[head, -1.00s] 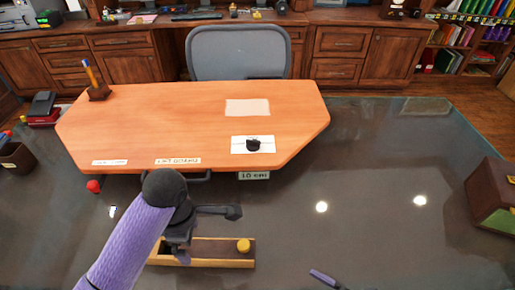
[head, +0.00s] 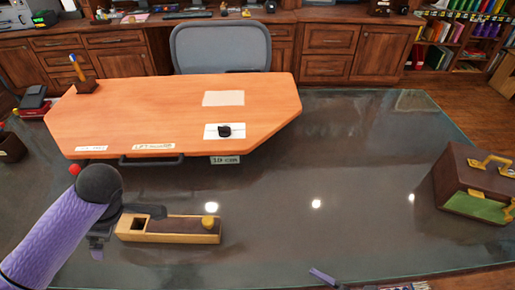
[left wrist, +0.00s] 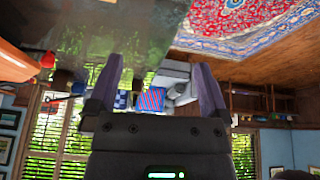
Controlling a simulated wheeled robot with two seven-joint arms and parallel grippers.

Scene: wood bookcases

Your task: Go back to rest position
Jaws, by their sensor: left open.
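My left arm comes in from the lower left in the head view, with a purple sleeve-like link and a black wrist joint. My left gripper, at the end of this arm, is mostly hidden there. In the left wrist view my left gripper (left wrist: 155,88) shows two purple fingers spread wide apart with nothing between them. A small purple piece at the bottom edge of the head view looks like a fingertip of my right gripper (head: 322,276); the rest is out of frame.
A wooden tray (head: 180,238) with a yellow knob lies on the glass tabletop (head: 370,160), right of my left wrist. An orange board (head: 150,110) with a black knob is behind it. A brown case (head: 465,165) stands at right. The glass between is clear.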

